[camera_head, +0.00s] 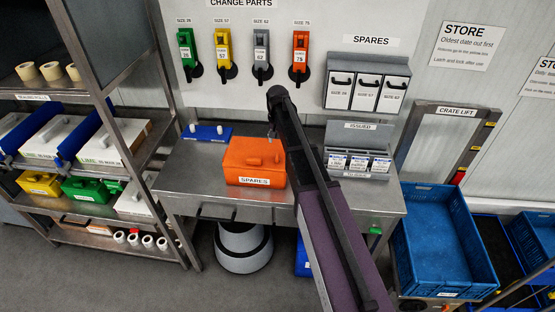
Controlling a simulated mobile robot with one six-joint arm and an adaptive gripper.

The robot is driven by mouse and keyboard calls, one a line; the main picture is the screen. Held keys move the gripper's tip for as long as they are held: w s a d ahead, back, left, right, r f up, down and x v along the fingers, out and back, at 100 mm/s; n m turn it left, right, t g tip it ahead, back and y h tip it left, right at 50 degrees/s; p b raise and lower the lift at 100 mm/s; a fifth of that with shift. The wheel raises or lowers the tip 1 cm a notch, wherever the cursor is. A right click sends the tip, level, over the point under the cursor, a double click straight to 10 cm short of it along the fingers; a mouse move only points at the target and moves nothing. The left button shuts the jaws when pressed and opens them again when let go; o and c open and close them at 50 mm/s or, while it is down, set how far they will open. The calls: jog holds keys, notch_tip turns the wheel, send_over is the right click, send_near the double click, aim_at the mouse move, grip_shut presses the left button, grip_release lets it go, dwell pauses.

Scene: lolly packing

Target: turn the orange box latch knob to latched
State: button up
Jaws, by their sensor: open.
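The orange box (245,174) sits on the grey metal bench, left of my arm, with its lid down and a SPARES label on its front. A raised orange part shows on the middle of the lid (253,160), and another small one is near its right side beside my arm. I cannot tell which is the latch knob or how it is turned. My dark and purple arm crosses from the bottom up past the box's right side. It hides whatever is behind it. My gripper cannot be made out; the arm's far end is above the box's back right.
A blue tray (207,133) lies left behind the box. An ISSUED rack (361,175) stands right of my arm. Colored change parts and a SPARES cabinet (367,67) hang on the wall. A shelf rack is left, a blue crate (411,232) right. The bench's front left is clear.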

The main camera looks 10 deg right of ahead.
aim_at(277, 156)
jog(key=shift+f+b, duration=4)
jog(key=shift+f, duration=0.25)
grip_shut()
